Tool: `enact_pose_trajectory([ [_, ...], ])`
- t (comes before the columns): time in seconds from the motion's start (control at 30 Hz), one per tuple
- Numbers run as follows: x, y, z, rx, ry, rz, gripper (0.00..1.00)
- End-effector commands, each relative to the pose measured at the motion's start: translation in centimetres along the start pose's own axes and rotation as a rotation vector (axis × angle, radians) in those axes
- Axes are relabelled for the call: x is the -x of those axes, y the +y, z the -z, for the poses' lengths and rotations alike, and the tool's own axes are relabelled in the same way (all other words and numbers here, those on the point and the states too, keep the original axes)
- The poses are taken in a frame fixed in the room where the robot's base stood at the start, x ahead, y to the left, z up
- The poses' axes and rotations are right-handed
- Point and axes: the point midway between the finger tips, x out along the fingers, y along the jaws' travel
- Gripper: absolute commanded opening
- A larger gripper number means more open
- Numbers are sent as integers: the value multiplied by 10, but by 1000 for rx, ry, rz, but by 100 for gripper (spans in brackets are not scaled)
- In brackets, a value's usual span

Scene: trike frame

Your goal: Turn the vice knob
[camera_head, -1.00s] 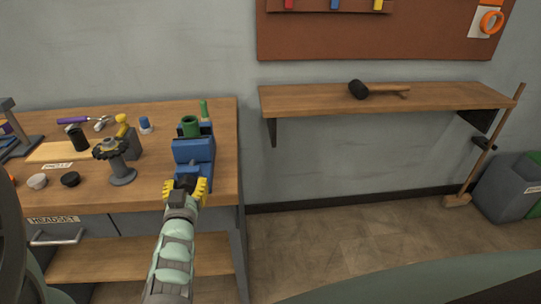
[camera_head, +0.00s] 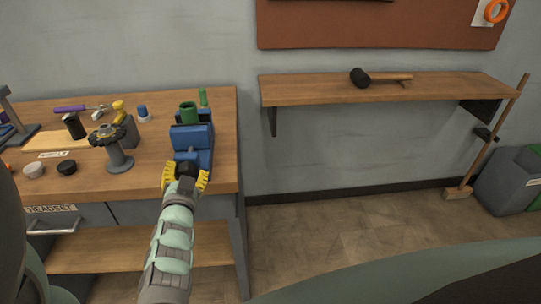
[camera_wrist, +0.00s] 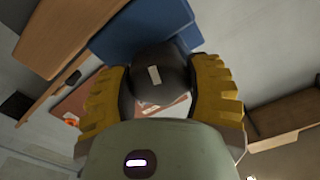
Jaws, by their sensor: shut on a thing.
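The blue vice (camera_head: 196,142) stands at the right front of the workbench, with a green cylinder (camera_head: 188,111) held in its top. Its dark knob (camera_wrist: 160,82) faces me at the front and carries a pale mark. My gripper (camera_head: 186,179) has yellow ridged fingers and is at the knob, just past the bench's front edge. In the wrist view the fingers (camera_wrist: 162,98) lie on either side of the knob, shut on it. The blue vice body (camera_wrist: 145,25) rises behind the knob there. In the head view my gripper mostly hides the knob.
The workbench (camera_head: 215,172) also holds a grey stand with a dark round top (camera_head: 113,145), a small green bottle (camera_head: 203,97) and several small tools. A wall shelf (camera_head: 310,88) with a black mallet (camera_head: 361,77) is to the right.

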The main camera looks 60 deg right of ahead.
Motion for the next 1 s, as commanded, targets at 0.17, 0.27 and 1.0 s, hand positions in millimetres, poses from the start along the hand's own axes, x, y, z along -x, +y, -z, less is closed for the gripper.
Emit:
enact_pose_trajectory([
  [0.17, 0, 2, 3, -48, 8, -4, 18],
  [0.27, 0, 2, 3, -59, 10, -3, 18],
  [1.0, -1, 1, 7, -56, 21, -1, 18],
])
